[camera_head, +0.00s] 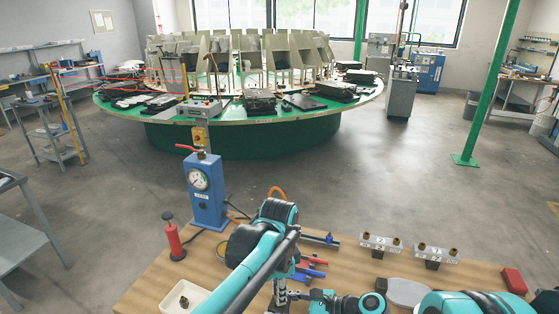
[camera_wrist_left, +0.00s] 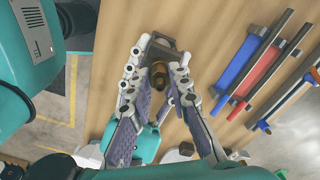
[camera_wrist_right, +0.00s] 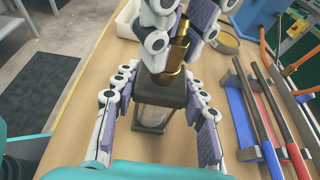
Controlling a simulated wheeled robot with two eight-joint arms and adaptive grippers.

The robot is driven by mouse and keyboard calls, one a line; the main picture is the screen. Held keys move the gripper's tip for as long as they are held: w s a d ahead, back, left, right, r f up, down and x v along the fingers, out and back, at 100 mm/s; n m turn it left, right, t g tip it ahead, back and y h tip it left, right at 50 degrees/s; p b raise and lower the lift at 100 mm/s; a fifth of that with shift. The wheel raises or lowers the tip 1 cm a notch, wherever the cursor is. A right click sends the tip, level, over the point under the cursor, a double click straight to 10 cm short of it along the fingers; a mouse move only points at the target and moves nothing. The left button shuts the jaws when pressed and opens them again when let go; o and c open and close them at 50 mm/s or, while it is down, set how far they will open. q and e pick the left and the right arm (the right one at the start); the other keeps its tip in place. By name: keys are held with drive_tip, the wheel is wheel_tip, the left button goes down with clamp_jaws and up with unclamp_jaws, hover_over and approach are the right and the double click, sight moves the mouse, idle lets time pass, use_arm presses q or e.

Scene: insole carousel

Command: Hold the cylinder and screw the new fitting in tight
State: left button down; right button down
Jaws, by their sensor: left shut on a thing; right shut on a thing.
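The cylinder (camera_wrist_right: 152,112) has a clear body and dark square end cap in the right wrist view. My right gripper (camera_wrist_right: 160,112) is shut on it, a finger on each side. A brass fitting (camera_wrist_right: 179,42) stands upright at the cap, its lower end meeting it; I cannot tell how deep it sits. My left gripper (camera_wrist_left: 160,72) is shut on the fitting, which also shows in the left wrist view (camera_wrist_left: 158,78). In the head view, my left gripper (camera_head: 281,292) is over the bench beside my right gripper (camera_head: 318,297); the cylinder is mostly hidden there.
Tools with blue and red handles (camera_head: 311,272) lie close by. A blue gauge unit (camera_head: 207,205), a red hand pump (camera_head: 173,241) and a white tray (camera_head: 205,294) stand left. Two metal blocks with brass fittings (camera_head: 380,246) and a red box (camera_head: 514,281) are right.

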use_arm(q)
drive_tip(key=m, duration=0.7)
drive_tip(key=c, duration=1.3)
unclamp_jaws()
wheel_tip(320, 180, up, 12)
drive_tip(key=shift+f, duration=0.1)
